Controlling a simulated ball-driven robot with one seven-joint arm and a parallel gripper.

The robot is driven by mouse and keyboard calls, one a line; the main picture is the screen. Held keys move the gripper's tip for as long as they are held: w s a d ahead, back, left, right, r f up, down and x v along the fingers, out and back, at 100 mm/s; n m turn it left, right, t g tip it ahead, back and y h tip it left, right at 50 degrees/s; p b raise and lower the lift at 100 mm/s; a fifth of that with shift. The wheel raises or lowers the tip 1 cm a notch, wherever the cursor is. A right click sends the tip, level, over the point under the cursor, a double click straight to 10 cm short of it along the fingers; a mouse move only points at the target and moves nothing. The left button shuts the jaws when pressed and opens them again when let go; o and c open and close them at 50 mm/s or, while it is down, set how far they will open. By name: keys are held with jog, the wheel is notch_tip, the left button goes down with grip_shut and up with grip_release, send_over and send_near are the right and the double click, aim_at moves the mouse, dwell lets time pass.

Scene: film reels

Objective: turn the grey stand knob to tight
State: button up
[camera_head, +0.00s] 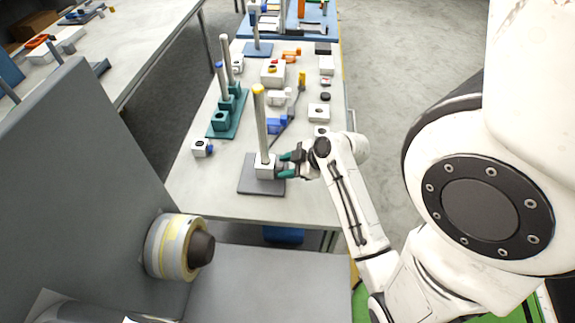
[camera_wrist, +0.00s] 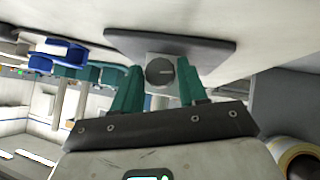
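The grey stand (camera_head: 248,184) has a dark grey square base, a pale block and an upright pole with a yellow top. It stands near the table's front edge. Its round grey knob (camera_wrist: 158,71) faces the wrist camera and has a short pale line pointing right in that picture. My gripper (camera_head: 284,164) reaches the block from the right. In the wrist view its teal fingers (camera_wrist: 160,80) are spread on either side of the knob, with a small gap showing on each side. The head view does not show the knob clearly behind the fingers.
A teal stand (camera_head: 228,126) with two poles is behind and left. Blue, white and orange parts lie farther back. A film roll (camera_head: 177,246) is on the grey panel at front left.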

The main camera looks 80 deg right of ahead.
jog(key=c, duration=0.7)
jog(key=shift+o, duration=0.2)
jog(key=shift+r+p, duration=0.2)
jog(key=shift+p, duration=0.25)
jog(key=shift+d+y+p, duration=0.1)
jog(key=shift+y+p, duration=0.3)
jog(key=shift+w+d+r+m+y+p, duration=0.15)
jog(key=shift+m+y+p, duration=0.55)
jog(key=shift+p, duration=0.5)
jog(key=shift+d+f+m+y+p, duration=0.15)
jog(key=shift+m+y+p, duration=0.3)
jog(key=shift+y, duration=0.45)
jog(key=shift+d+f+m+y+p, duration=0.15)
jog(key=shift+m+y+p, duration=0.25)
jog(key=shift+y, duration=0.5)
jog(key=shift+a+g, duration=0.1)
jog(key=shift+g, duration=0.2)
jog(key=o, duration=1)
